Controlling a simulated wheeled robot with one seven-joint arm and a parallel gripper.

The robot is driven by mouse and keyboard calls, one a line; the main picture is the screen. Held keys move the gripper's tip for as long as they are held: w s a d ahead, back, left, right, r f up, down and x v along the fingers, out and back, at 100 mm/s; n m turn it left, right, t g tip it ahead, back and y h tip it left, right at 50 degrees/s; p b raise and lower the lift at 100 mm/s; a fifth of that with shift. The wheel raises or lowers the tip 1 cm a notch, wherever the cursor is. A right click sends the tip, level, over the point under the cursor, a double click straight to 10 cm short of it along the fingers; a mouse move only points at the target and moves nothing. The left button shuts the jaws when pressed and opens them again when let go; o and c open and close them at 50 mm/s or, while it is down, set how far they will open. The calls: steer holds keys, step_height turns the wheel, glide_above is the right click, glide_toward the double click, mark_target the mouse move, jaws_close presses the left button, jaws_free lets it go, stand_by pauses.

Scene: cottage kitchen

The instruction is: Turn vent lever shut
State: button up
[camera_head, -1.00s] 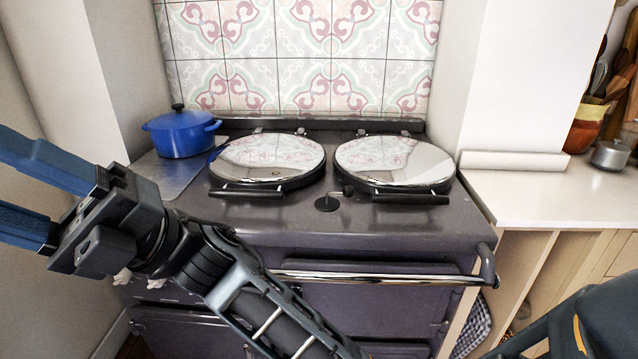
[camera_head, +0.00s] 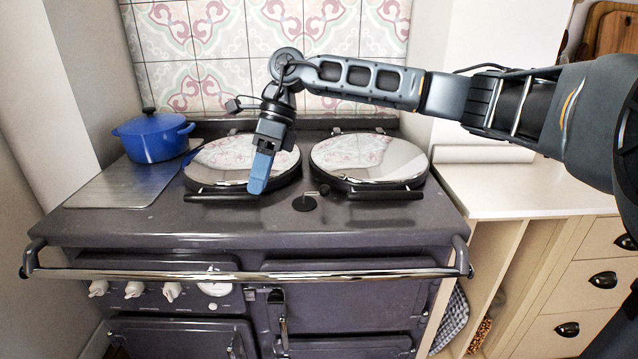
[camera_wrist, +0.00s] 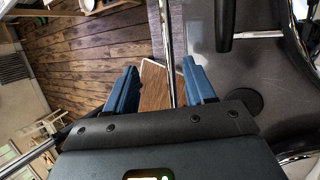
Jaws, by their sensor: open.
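The purple-grey range cooker (camera_head: 150,222) fills the middle of the head view. On its top, in front of the gap between two shiny round lids, are a small black disc (camera_head: 304,203) and a small dark knob (camera_head: 324,190). The disc also shows in the wrist view (camera_wrist: 245,103). A dark upright latch-like lever (camera_head: 278,298) sits on the front, below the rail. I cannot tell for sure which of these is the vent lever. My gripper (camera_head: 259,176) points down in front of the left lid, left of the disc. Its blue fingers are apart and empty in the wrist view (camera_wrist: 160,92).
The left lid (camera_head: 243,160) and right lid (camera_head: 367,158) are closed, with black front handles. A chrome rail (camera_head: 240,274) runs along the front. A pale counter (camera_head: 520,190) adjoins at right.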

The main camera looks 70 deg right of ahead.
steer(key=s+d+r+m+g+h, duration=0.1)
steer(key=s+d+h, duration=0.1)
steer(key=s+d, duration=0.3)
steer(key=s+d+m+g+h, duration=0.1)
steer(key=s+d+h, duration=0.15)
steer(key=d, duration=0.55)
steer(key=shift+y, duration=0.45)
steer(key=f, duration=0.5)
steer(key=s+a+f+p, duration=0.1)
steer(key=f, duration=0.1)
steer(key=shift+f, duration=0.15)
steer(key=shift+a, duration=0.1)
steer(key=shift+c, duration=0.3)
jaws_close()
